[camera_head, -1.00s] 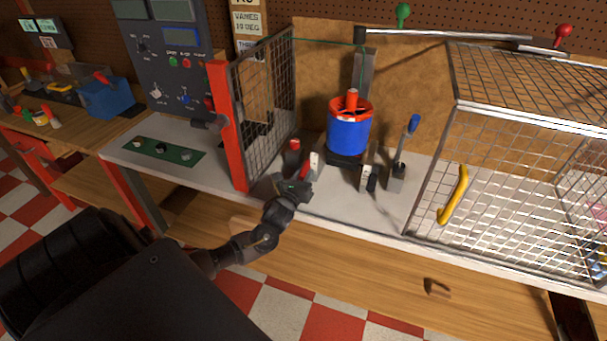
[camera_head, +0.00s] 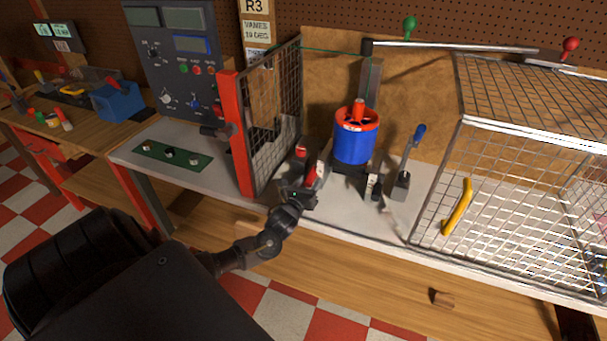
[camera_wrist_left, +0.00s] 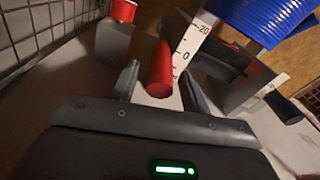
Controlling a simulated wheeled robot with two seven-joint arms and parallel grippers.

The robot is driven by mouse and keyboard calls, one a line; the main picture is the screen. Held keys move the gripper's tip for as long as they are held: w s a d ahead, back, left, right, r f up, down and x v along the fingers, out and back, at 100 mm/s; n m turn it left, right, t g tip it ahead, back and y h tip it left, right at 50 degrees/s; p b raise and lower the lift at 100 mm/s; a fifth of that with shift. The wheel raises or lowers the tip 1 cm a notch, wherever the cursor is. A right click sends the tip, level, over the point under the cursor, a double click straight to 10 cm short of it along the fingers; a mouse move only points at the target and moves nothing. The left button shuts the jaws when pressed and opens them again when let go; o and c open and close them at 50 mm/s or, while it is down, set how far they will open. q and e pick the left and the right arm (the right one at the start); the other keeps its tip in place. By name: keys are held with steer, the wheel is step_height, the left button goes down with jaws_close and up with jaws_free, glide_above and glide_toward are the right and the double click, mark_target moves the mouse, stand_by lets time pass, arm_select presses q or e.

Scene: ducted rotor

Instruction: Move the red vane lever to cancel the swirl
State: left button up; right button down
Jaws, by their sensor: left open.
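The red vane lever (camera_wrist_left: 161,70) stands up between the two fingers of my left gripper (camera_head: 311,187) in the left wrist view. The fingers are apart, one on each side of the lever, with a gap visible on the left; contact on the right is unclear. A white scale (camera_wrist_left: 192,45) marked -20 and 0 is just right of the lever. In the head view the lever (camera_head: 320,170) is partly hidden by my gripper. The blue duct (camera_head: 352,147) with a red-orange rotor (camera_head: 357,118) stands behind it. My right gripper is not seen.
A red-framed mesh panel (camera_head: 272,110) stands close left of my gripper. A red-capped post (camera_wrist_left: 122,12) is left of the lever. A blue-handled lever (camera_head: 412,150) stands right of the duct. A wire cage with a yellow handle (camera_head: 458,207) fills the right.

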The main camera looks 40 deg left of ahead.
arm_select(q)
steer(key=b+v, duration=0.1)
steer(key=v, duration=0.9)
